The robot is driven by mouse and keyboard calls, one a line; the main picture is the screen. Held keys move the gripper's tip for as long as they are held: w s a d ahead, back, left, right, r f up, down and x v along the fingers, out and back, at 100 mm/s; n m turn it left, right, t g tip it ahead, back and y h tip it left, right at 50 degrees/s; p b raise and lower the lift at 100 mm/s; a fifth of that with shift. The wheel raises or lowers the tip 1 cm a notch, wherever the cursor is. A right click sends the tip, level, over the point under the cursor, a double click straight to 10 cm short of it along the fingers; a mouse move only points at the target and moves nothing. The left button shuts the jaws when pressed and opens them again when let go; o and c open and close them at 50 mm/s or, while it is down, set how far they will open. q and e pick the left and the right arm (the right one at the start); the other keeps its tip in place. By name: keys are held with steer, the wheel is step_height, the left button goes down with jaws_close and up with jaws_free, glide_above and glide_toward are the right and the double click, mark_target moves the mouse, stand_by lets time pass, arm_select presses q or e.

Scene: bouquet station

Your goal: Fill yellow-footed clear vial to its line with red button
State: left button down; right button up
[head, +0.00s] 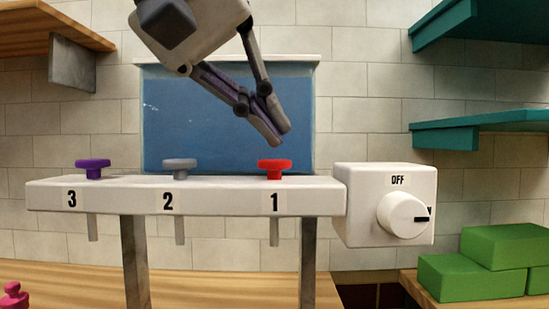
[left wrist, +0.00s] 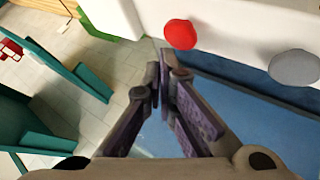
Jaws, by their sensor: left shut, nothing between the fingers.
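The red button (head: 274,167) stands on top of the white dispenser bar (head: 225,199), above the label 1 and a short spout. It also shows in the left wrist view (left wrist: 180,34). My left gripper (head: 279,138) is shut and empty, with its fingertips just above the red button and apart from it. In the left wrist view its closed fingertips (left wrist: 164,70) are below the red button in the picture. The yellow-footed clear vial is in neither view. My right gripper is not in view.
A grey button (head: 180,165) and a purple button (head: 92,168) stand further left on the bar. A white box with a round knob (head: 403,214) is at its right; the knob's black mark points right. Green blocks (head: 471,277) lie at lower right, teal shelves (head: 480,126) above.

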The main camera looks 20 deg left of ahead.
arm_select(q)
steer(key=shift+r, duration=2.5)
